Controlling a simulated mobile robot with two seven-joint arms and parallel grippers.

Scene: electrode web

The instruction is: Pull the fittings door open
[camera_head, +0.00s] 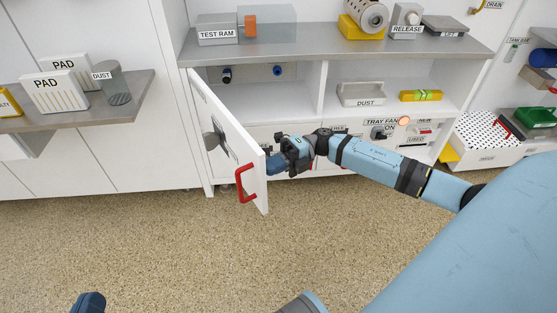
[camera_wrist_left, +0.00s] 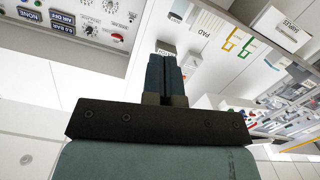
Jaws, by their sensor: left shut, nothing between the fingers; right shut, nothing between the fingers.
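The fittings door (camera_head: 232,135) is a white panel, hinged at the left side of the cabinet. It stands partly open, swung out toward me. A red handle (camera_head: 246,183) is on its outer face near the free edge. My right gripper (camera_head: 274,165) is shut and empty, just right of the door's free edge on its inner side. I cannot tell whether it touches the door. My left gripper (camera_head: 88,303) shows only in part at the bottom left, far from the door. In the left wrist view its fingers (camera_wrist_left: 167,75) are shut with nothing between them.
The cabinet's grey worktop (camera_head: 330,45) carries a test ram and other parts. A grey dust tray (camera_head: 361,94) and a yellow level (camera_head: 421,96) lie on the shelf below. A wall shelf (camera_head: 140,95) with pads is at left. The speckled floor (camera_head: 170,240) before the door is clear.

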